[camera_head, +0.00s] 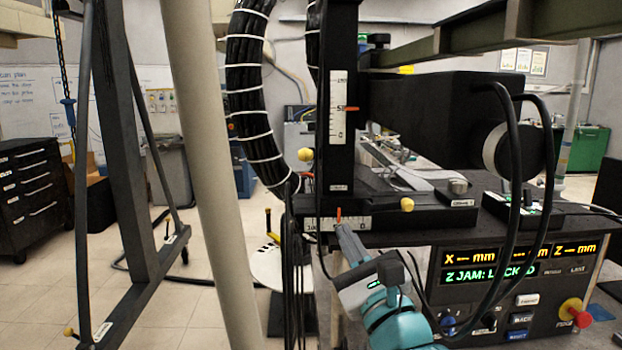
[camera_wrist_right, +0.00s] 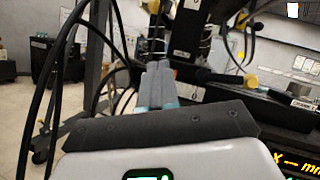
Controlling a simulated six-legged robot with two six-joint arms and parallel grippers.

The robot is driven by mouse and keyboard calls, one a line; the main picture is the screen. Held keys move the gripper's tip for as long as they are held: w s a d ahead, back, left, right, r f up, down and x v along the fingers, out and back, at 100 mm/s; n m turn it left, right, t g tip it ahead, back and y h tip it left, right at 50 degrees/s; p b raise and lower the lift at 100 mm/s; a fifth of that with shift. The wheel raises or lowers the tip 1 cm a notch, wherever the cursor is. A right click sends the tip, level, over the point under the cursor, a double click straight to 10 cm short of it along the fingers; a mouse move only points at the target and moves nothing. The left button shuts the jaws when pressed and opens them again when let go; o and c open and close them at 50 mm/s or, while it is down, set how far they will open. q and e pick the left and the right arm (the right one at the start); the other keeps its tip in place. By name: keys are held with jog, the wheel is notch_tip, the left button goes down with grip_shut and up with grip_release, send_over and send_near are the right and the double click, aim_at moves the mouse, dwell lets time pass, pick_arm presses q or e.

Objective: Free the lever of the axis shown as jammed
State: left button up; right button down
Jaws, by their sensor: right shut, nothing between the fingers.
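The control panel (camera_head: 517,290) has a lit display (camera_head: 490,274) that reads "Z JAM: LOCKED", with X and Z lines in yellow above. The upright axis column (camera_head: 337,100) carries a white scale and a red pointer. A yellow knob (camera_head: 305,154) sits at the column's left side. Another yellow knob (camera_head: 407,204) sits on the low horizontal axis; a yellow knob also shows in the right wrist view (camera_wrist_right: 250,82). My right gripper (camera_head: 345,232) is shut and empty, just below the horizontal scale; its fingers also show in the wrist view (camera_wrist_right: 158,72). My left gripper is not in view.
A thick black cable bundle (camera_head: 247,90) hangs left of the column. Black cables (camera_head: 512,180) loop in front of the dark housing (camera_head: 420,110) and panel. A pale post (camera_head: 205,170) stands left.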

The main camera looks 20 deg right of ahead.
jog(key=shift+a+r, duration=0.1)
jog(key=shift+r, duration=0.05)
jog(key=p, duration=0.4)
send_near(310, 154)
jog(key=w+f, duration=0.1)
jog(key=w, duration=0.1)
jog(key=w+d+f, duration=0.1)
jog(key=w+f, duration=0.1)
jog(key=shift+w+f, duration=0.15)
jog(key=shift+w, duration=0.1)
jog(key=w+r+p, duration=0.1)
jog(key=w+a+r+p, duration=0.1)
jog(key=r, duration=0.1)
jog(key=shift+w+a+r, duration=0.15)
jog(key=shift+w+r, duration=0.1)
jog(key=shift+w, duration=0.05)
jog(key=shift+s+r, duration=0.1)
